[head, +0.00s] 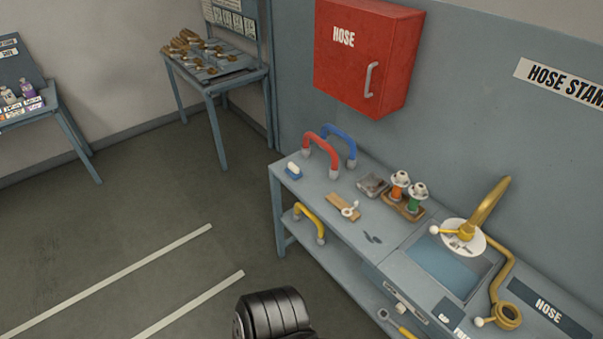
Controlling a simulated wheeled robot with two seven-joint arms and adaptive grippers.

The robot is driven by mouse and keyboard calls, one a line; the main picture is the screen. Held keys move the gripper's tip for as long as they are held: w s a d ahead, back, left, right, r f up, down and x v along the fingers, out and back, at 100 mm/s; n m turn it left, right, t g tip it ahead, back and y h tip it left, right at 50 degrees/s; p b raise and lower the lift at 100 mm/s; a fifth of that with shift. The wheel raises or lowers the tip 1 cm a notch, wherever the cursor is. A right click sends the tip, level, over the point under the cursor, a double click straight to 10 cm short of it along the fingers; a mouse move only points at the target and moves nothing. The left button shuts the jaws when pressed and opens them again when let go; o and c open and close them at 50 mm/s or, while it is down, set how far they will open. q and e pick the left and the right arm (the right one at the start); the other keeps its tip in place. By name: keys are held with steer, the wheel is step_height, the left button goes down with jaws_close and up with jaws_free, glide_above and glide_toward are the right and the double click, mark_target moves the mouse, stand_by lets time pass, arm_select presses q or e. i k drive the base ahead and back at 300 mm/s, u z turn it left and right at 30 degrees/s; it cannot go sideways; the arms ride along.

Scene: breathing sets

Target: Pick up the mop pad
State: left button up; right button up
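I cannot make out a mop pad for certain. A small blue and white item (293,170) lies at the left end of the grey-blue bench (318,196); it is too small to tell what it is. Neither of my grippers is in view. A black ribbed part, probably of my own arm, shows at the bottom edge, apart from the bench.
A red hose cabinet (366,55) hangs above.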

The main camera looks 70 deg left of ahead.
mark_target(293, 171)
steer(key=u, duration=2.5)
